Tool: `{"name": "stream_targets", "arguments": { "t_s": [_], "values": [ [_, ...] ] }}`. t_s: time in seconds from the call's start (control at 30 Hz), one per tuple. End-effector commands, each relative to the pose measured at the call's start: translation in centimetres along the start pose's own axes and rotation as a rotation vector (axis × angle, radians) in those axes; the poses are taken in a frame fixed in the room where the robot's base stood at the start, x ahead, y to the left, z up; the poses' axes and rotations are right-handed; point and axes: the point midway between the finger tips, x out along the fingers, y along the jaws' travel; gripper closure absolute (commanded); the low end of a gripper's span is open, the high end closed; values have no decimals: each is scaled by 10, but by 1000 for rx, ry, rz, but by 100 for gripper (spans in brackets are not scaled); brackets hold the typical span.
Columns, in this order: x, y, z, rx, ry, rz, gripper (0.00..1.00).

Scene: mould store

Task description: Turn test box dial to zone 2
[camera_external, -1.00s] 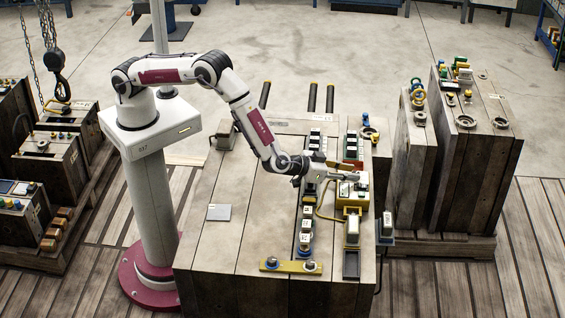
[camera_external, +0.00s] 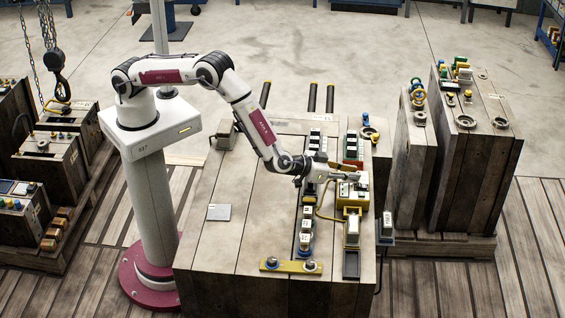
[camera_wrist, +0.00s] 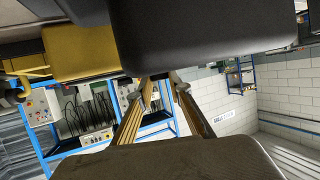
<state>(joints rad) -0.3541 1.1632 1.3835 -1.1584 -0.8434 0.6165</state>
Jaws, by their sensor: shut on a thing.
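The test box (camera_external: 361,188) is yellow and off-white. It stands on the right part of the wooden mould block's top (camera_external: 250,220). My gripper (camera_external: 345,177) reaches over the test box from the left, its fingers lying low and nearly level at the box's upper side. It is shut on the test box dial, which the fingers hide, so I cannot read its zone. In the wrist view my dark gripper parts (camera_wrist: 155,78) fill the top and bottom, and a yellow body (camera_wrist: 85,55) shows at the upper left.
A row of connectors (camera_external: 305,225) runs left of the test box. A yellow-framed grey unit (camera_external: 352,228) stands in front of it. A yellow bar (camera_external: 291,266) lies near the block's front edge. Tall wooden moulds (camera_external: 460,160) stand to the right. The block's left top is mostly clear.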

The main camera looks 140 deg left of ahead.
Motion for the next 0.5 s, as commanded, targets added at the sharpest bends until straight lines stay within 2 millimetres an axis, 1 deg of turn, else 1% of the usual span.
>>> {"name": "stream_targets", "arguments": {
  "t_s": [0.5],
  "values": [
    [0, -4, 0, 45, 2, 102, 100]
  ]
}}
